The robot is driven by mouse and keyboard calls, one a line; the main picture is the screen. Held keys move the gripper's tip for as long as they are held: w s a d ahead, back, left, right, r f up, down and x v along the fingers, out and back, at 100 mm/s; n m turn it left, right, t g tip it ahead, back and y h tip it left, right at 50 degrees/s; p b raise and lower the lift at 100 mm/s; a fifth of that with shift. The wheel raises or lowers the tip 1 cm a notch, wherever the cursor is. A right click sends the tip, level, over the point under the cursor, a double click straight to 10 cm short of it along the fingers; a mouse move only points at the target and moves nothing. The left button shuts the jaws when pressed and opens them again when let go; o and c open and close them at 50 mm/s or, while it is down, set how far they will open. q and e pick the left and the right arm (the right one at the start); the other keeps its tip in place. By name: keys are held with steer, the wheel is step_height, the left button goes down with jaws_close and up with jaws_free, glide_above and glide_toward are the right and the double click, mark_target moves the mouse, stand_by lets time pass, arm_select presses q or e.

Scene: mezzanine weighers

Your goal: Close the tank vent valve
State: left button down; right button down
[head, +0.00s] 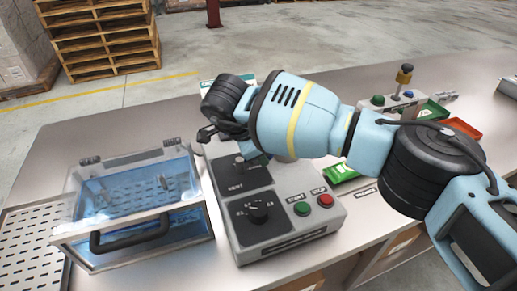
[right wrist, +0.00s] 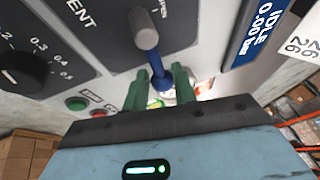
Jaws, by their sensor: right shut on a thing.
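The vent valve is a lever on the dark plate marked VENT (head: 240,176) of the grey control box. In the right wrist view its lever (right wrist: 158,62) has a grey base and a blue stem that reaches between the green fingers. My right gripper (right wrist: 160,90) is shut on this stem near its end. In the head view my right arm reaches over the box from the right and hides most of the lever. A clear tank (head: 135,200) with blue liquid and a dark front handle stands left of the box. My left gripper is not in view.
On the box (head: 238,240) are a black dial (head: 258,210), a green button (head: 301,208) and a red button (head: 325,200). A signal post box (head: 396,104), a green tray (head: 433,111) and a red tray (head: 461,128) sit at the right. The front left holds a perforated tray (head: 28,255).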

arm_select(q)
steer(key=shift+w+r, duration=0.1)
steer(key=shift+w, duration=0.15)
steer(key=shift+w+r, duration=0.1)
arm_select(e)
steer(key=c, duration=1.2)
jaws_free()
steer(key=shift+d, duration=0.1)
steer(key=shift+o, duration=0.2)
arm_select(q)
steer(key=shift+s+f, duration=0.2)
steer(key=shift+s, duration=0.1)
arm_select(e)
steer(key=v, duration=0.8)
steer(key=shift+f, duration=0.15)
